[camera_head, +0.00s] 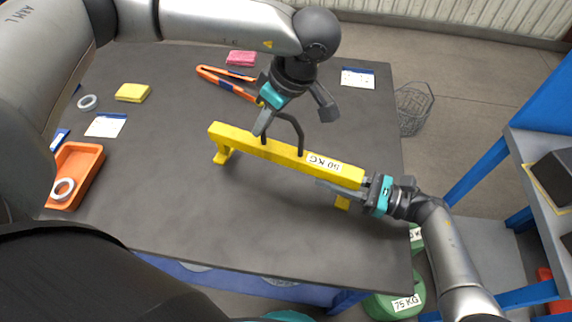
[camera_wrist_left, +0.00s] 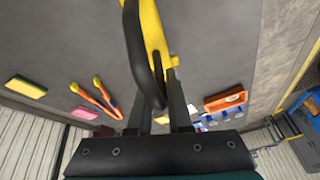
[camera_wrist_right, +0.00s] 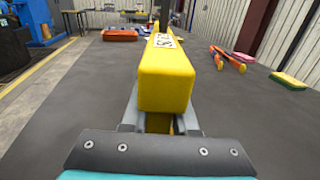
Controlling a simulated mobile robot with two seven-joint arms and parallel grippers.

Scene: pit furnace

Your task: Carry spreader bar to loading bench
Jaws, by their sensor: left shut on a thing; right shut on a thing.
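The spreader bar is a long yellow beam (camera_head: 240,138) with a "50 KG" label, a dark arched handle on top and yellow feet. It lies diagonally over a dark-topped table (camera_head: 190,225); I cannot tell whether its feet touch the top. My left gripper (camera_head: 280,122) is shut on the dark handle (camera_wrist_left: 143,60), which passes between its fingers in the left wrist view. My right gripper (camera_head: 358,185) is shut on the bar's right end. The beam's yellow end (camera_wrist_right: 166,78) fills the middle of the right wrist view. I cannot tell which surface is the loading bench.
An orange tray (camera_head: 88,185) with a ring sits at the table's left. Orange-handled tongs (camera_head: 228,83), a pink sponge (camera_head: 241,58) and a yellow sponge (camera_head: 132,92) lie behind the bar. A wire basket (camera_head: 413,108) and blue-framed shelf (camera_head: 535,150) stand right.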

